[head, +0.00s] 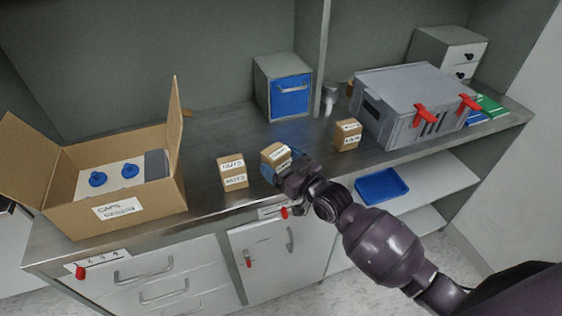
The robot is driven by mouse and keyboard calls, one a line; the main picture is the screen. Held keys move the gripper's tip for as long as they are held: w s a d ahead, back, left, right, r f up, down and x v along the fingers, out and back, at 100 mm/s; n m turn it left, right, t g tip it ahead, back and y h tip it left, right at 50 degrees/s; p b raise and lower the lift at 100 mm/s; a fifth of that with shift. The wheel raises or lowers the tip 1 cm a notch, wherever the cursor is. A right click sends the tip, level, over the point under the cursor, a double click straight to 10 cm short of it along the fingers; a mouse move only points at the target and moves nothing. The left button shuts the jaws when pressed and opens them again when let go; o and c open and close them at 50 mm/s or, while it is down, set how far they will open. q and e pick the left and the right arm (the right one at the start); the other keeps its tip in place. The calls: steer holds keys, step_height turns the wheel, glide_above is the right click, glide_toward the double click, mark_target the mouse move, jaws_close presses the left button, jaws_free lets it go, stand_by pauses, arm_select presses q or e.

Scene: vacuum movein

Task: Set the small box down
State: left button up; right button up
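A small brown box (275,153) with white labels is at the middle of the metal counter (206,199), tilted a little relative to its neighbours. My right gripper (277,164) reaches in from the right and is shut on this box, with blue fingertips along its sides. The box is at or just above the counter top; I cannot tell whether its underside touches. The gripper hides part of its lower front. My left gripper is not in view.
Similar small boxes stand to the left (232,172) and right (347,134). An open carton (120,209) labelled CAPS fills the left end. A grey case (410,103) with red latches stands right. A blue-fronted drawer unit (284,88) stands behind. Cabinet drawers (150,279) lie below the front edge.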

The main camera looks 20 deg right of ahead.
steer(key=shift+o, duration=0.7)
steer(key=shift+r, duration=0.1)
steer(key=shift+r, duration=0.15)
steer(key=v, duration=1.2)
steer(key=s+d+f+m+g+h, duration=0.2)
steer(key=s+f+h, duration=0.1)
steer(key=s+f, duration=0.5)
steer(key=s+d+f+m+g+h, duration=0.2)
steer(key=s+d+f+g+h, duration=0.1)
steer(key=s+f, duration=0.5)
steer(key=shift+s+d+f+h+p, duration=0.3)
steer(key=shift+d+f+h+p, duration=0.1)
steer(key=shift+h, duration=0.4)
steer(key=shift+r, duration=0.1)
